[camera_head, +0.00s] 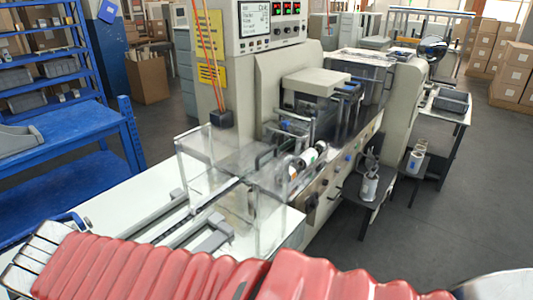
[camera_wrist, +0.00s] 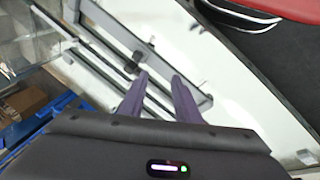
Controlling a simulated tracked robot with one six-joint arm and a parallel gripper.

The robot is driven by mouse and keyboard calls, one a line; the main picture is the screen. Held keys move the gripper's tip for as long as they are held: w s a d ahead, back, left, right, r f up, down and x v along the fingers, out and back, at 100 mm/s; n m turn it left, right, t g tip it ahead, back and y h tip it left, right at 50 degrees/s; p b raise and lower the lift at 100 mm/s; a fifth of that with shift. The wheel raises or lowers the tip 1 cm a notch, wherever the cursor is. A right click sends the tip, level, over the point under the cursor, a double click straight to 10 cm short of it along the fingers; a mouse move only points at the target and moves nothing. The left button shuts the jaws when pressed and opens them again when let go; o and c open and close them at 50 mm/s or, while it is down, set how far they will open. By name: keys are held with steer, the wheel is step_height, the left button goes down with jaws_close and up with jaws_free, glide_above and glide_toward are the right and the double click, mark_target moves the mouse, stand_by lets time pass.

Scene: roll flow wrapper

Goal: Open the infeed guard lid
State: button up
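The infeed guard is a clear, see-through box (camera_head: 271,222) over the infeed end of the wrapper in the head view. Its clear upper panel (camera_head: 232,155) looks roughly level, but its edges are faint and I cannot tell its exact angle. Clear panelling also shows at the left of the wrist view (camera_wrist: 22,42). My gripper (camera_wrist: 160,78) shows in the wrist view with its two purple-grey fingers apart and nothing between them. It is over the white infeed table and rails, with the clear panelling to its left. I cannot make out my gripper in the head view.
The white infeed table (camera_head: 128,206) carries grey rails (camera_head: 212,238). The wrapper body (camera_head: 290,75) stands behind the guard. A blue bench (camera_head: 62,137) is at the left, cardboard boxes (camera_head: 512,75) at the far right. Grey floor (camera_head: 440,220) is clear at the right.

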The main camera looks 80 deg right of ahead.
mark_target(274, 148)
steer(key=s+d+r+n+g+h, duration=0.1)
steer(key=s+d+n+g+h, duration=0.2)
steer(key=d, duration=1)
steer(key=s+d+r+n+g+h, duration=0.1)
steer(key=s+d+n+g+h, duration=0.2)
steer(key=d, duration=1.1)
steer(key=s+d+n+g+h, duration=0.3)
steer(key=d+h, duration=0.4)
steer(key=d, duration=0.6)
steer(key=shift+d+r+n+g, duration=0.2)
steer(key=shift+r+n+g, duration=0.2)
steer(key=shift+n, duration=0.3)
steer(key=x, duration=1.4)
steer(key=shift+s+a, duration=0.1)
steer(key=shift+s, duration=0.05)
